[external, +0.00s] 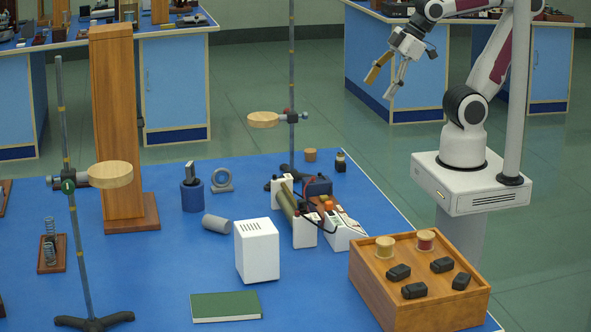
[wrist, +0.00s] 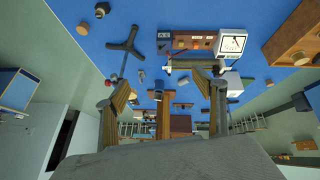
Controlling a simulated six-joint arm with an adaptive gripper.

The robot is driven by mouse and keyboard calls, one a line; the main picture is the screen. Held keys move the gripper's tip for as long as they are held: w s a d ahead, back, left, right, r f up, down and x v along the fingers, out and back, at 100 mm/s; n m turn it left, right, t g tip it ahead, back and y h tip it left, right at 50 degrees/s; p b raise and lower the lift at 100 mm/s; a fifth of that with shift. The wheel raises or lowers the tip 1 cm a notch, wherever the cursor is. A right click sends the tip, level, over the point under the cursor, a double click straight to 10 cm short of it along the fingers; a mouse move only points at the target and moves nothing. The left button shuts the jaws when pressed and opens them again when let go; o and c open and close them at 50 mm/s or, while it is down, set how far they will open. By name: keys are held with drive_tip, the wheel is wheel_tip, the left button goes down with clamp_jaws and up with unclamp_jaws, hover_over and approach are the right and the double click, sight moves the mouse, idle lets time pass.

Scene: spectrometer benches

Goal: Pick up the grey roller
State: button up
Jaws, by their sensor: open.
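The grey roller (external: 216,223) is a short, plain cylinder lying on its side on the blue bench top, left of centre in the external view. It lies just behind and left of a white vented box. My gripper (external: 380,84) is high above the floor beyond the bench's right edge, far from the roller. Its two fingers are spread and nothing is between them. The fingers also show spread in the wrist view (wrist: 168,100). I cannot pick out the roller with certainty in the wrist view.
The white box (external: 257,256) stands in front of the roller. A blue cylinder (external: 191,197) and a grey ring (external: 222,181) are behind it. Wired apparatus (external: 303,229) stands to the right. A tall wooden column (external: 118,130) and rod stands (external: 292,75) rise nearby. A wooden box (external: 420,304) is front right.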

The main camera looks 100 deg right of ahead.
drive_tip(key=w+d+r+n+t+h, duration=0.15)
drive_tip(key=w+n, duration=0.35)
drive_tip(key=w, duration=0.5)
drive_tip(key=w+d+r+n+t, duration=0.25)
drive_tip(key=w+n, duration=0.25)
drive_tip(key=w, duration=0.5)
drive_tip(key=w+a+f+n+t+y, duration=0.2)
drive_tip(key=w+n, duration=0.9)
drive_tip(key=w, duration=0.6)
drive_tip(key=n+g+y, duration=0.3)
drive_tip(key=n+y, duration=0.7)
drive_tip(key=n, duration=1.2)
hover_over(210, 222)
drive_tip(key=s+d, duration=0.2)
drive_tip(key=s, duration=0.1)
drive_tip(key=f, duration=2.3)
drive_tip(key=shift+w+a+f, duration=0.1)
drive_tip(key=shift+w+f, duration=0.05)
drive_tip(key=shift+w, duration=0.05)
drive_tip(key=shift+s+a+f, duration=0.1)
drive_tip(key=shift+a+f, duration=0.05)
drive_tip(key=shift+f, duration=0.1)
drive_tip(key=shift+f, duration=1.75)
